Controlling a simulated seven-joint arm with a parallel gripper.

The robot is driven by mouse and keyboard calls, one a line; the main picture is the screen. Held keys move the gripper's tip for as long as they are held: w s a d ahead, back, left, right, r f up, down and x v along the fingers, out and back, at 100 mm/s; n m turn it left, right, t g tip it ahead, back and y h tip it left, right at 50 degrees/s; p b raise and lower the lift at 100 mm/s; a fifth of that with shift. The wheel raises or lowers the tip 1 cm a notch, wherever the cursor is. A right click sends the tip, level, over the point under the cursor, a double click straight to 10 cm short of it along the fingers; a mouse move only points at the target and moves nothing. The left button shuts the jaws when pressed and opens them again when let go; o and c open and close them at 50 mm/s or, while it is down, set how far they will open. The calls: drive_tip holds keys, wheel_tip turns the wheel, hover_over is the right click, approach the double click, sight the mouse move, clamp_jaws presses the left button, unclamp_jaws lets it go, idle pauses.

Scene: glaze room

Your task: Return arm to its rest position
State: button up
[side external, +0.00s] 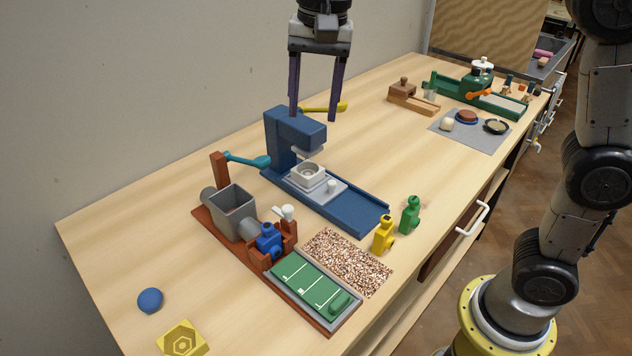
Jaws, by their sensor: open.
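My gripper (315,108) hangs at the top centre of the side external view, pointing down. Its two purple fingers are apart, with nothing seen between them. It is above and behind the blue press (290,138), which stands on the wooden counter (130,235). The fingertips overlap the yellow lever (326,107) in the picture; I cannot tell how far apart they are in depth. My lower arm and yellow base ring are at the right.
A brown-and-grey hopper device (234,207) with a green board stands in front. Yellow (384,236) and green (410,215) figures stand beside a speckled mat (345,262). A green machine (460,90) stands far back.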

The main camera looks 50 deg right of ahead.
drive_tip(key=s+d+r+n+t, duration=0.1)
drive_tip(key=s+d+t, duration=0.1)
drive_tip(key=s+d, duration=0.8)
drive_tip(key=s+f+n+t, duration=0.2)
drive_tip(key=s+f+n, duration=0.7)
drive_tip(key=s+f, duration=0.2)
drive_tip(key=shift+d, duration=0.3)
